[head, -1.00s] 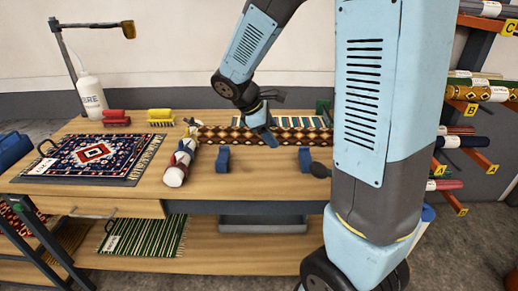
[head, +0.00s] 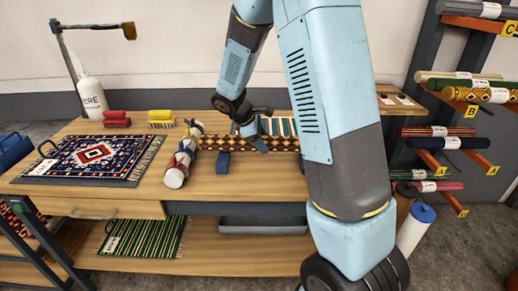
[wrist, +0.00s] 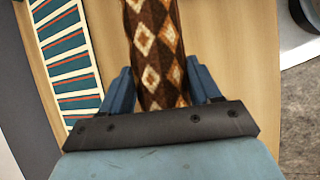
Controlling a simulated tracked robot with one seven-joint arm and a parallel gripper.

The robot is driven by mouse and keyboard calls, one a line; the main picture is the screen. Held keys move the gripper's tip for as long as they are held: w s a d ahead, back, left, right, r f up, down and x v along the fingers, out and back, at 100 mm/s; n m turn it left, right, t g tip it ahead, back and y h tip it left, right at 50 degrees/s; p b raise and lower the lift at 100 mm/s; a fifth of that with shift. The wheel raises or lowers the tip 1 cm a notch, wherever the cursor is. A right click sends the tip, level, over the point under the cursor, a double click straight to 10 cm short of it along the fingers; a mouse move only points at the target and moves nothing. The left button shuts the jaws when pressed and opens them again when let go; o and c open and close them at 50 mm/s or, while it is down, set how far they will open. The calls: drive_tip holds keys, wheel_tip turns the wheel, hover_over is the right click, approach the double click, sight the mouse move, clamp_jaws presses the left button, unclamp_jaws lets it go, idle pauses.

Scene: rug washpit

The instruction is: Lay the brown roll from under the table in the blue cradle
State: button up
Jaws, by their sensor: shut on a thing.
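The brown roll (head: 222,143), patterned with pale and orange diamonds, lies level across the table top. It also shows in the wrist view (wrist: 155,50), running away between my fingers. My gripper (head: 258,143) is shut on it, with one blue finger on each side in the wrist view (wrist: 163,88). The blue cradle (head: 222,163) shows as a blue block just in front of the roll's left part. My arm hides the roll's right end and the cradle's other block. I cannot tell whether the roll touches the cradle.
A multicoloured roll (head: 181,160) lies close to the brown roll's left end. A striped textile (head: 278,126) lies behind it. A patterned rug (head: 92,158), brushes (head: 160,118) and a white bottle (head: 92,97) occupy the left. A rack of rolls (head: 455,142) stands right.

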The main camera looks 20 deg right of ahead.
wheel_tip(320, 180, down, 3)
idle(0.3)
drive_tip(key=o, duration=1.5)
